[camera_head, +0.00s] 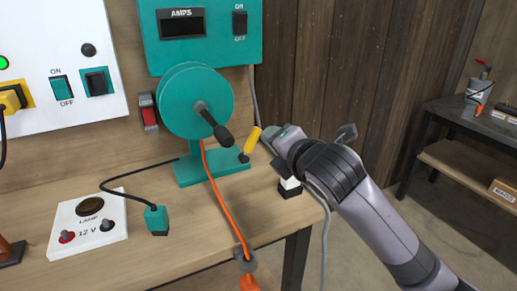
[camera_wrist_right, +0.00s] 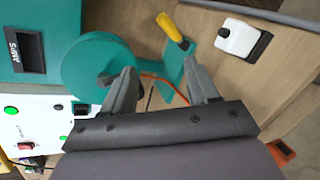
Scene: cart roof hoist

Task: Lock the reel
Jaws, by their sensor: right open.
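The teal reel (camera_head: 195,100) stands on its base on the workbench, with a black crank handle (camera_head: 217,128) at its front and an orange line running down from it. The reel also shows in the right wrist view (camera_wrist_right: 95,70). A yellow lever (camera_head: 253,139) with a dark end sits at the reel's right side; it also shows in the right wrist view (camera_wrist_right: 170,27). My right gripper (camera_head: 274,138) is just right of the lever, open and empty. In the right wrist view its fingers (camera_wrist_right: 162,67) point toward the lever, with a gap left. My left gripper is not in view.
The teal AMPS box (camera_head: 218,50) is above the reel. A white lamp box (camera_head: 88,225) and a teal plug (camera_head: 157,220) lie on the bench (camera_head: 190,245) at left. A white-and-black block (camera_head: 290,187) stands near the bench's right edge, below my right gripper.

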